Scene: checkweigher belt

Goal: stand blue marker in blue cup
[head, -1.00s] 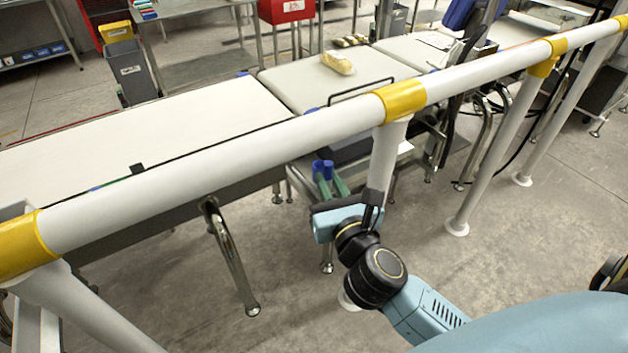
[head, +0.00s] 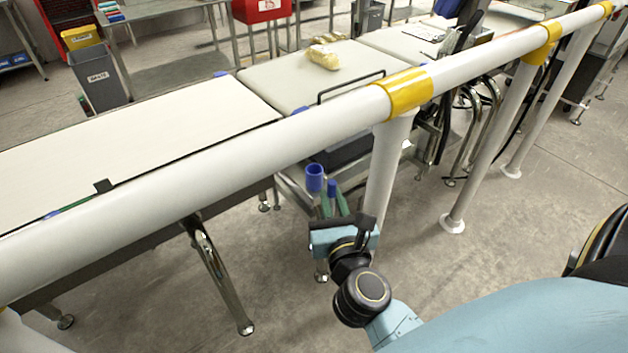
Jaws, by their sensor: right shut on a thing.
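The blue cup (head: 314,176) is upright with its dark opening showing, just past the near rail and beside the checkweigher frame. What it rests on is hard to make out. My right gripper (head: 334,200) has green fingers and is shut on the blue marker (head: 332,188). The marker's blue end points up between the fingers, and its lower part is hidden. The marker appears just right of the cup and nearer to me. It is outside the cup; whether the two touch cannot be told. My left gripper is not in view.
A white guard rail with a yellow band (head: 405,92) crosses in front of the belts, its post (head: 386,170) close to my right gripper. A pale belt (head: 130,140) extends left. A yellowish package (head: 323,57) lies on the middle belt (head: 285,78).

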